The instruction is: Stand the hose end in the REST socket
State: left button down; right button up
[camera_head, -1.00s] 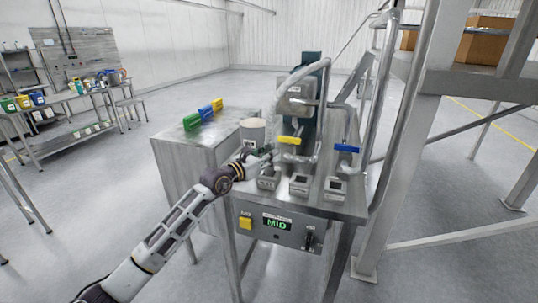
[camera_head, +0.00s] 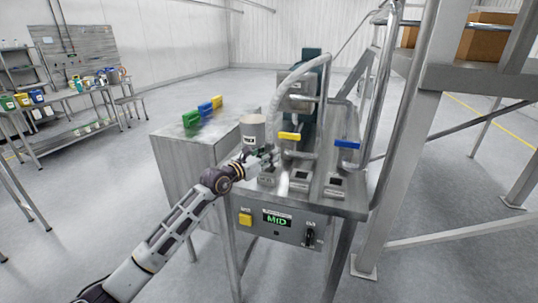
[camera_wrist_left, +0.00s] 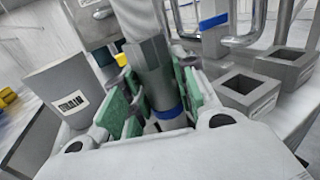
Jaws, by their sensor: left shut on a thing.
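My left gripper (camera_head: 268,156) is over the left part of the steel bench. In the left wrist view its green-padded fingers (camera_wrist_left: 154,108) are shut around the hose end (camera_wrist_left: 150,68), a grey fitting with a blue band. The pale hose (camera_head: 284,88) arches from the machine's top down to the gripper. Three square sockets stand along the bench front: left (camera_head: 267,177), middle (camera_head: 300,182) and right (camera_head: 335,187). Their labels are too small to read, so I cannot tell which is REST. Two empty sockets show right of the hose in the wrist view (camera_wrist_left: 246,92). The hose tip is hidden. My right gripper is not in view.
A grey DRAIN cup (camera_head: 252,132) stands just left of the hose, also in the wrist view (camera_wrist_left: 62,92). Yellow (camera_head: 289,136) and blue (camera_head: 347,145) valve handles rise behind the sockets. The control panel (camera_head: 277,222) reads MID. A steel cabinet (camera_head: 185,165) stands left.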

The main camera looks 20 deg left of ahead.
pick_arm(q)
jog(key=shift+f, duration=0.15)
jog(key=c, duration=1.1)
grip_release()
jog(key=shift+c, duration=0.2)
jog(key=shift+o, duration=0.5)
jog(key=shift+f, duration=0.1)
jog(key=shift+r+p, duration=4.3)
jog(key=shift+r, duration=0.95)
jog(key=shift+r+p, duration=0.65)
jog(key=shift+r, duration=0.7)
